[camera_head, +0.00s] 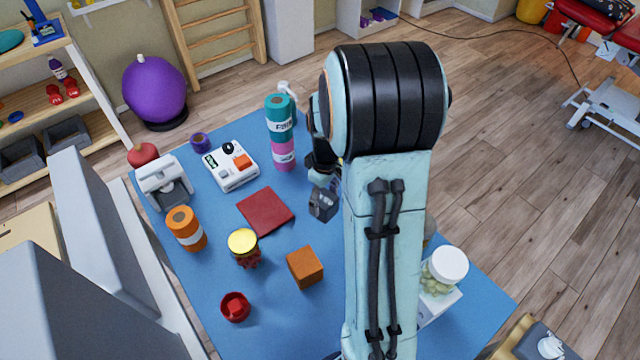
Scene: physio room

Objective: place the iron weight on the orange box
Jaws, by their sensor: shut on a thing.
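The orange box (305,267) is a small cube standing on the blue table top, right of the yellow-lidded jar. My gripper (322,186) is beyond the box and slightly to its right, partly hidden by my arm. It is shut on a dark grey faceted block, which looks like the iron weight (322,207). The weight hangs below the fingers and appears above the table; its exact height is hard to tell. The top of the orange box is bare.
A dark red cloth (266,211) lies left of the gripper. Teal and pink rolls (281,130) stand behind. A white-lidded jar (446,268) stands right of my arm.

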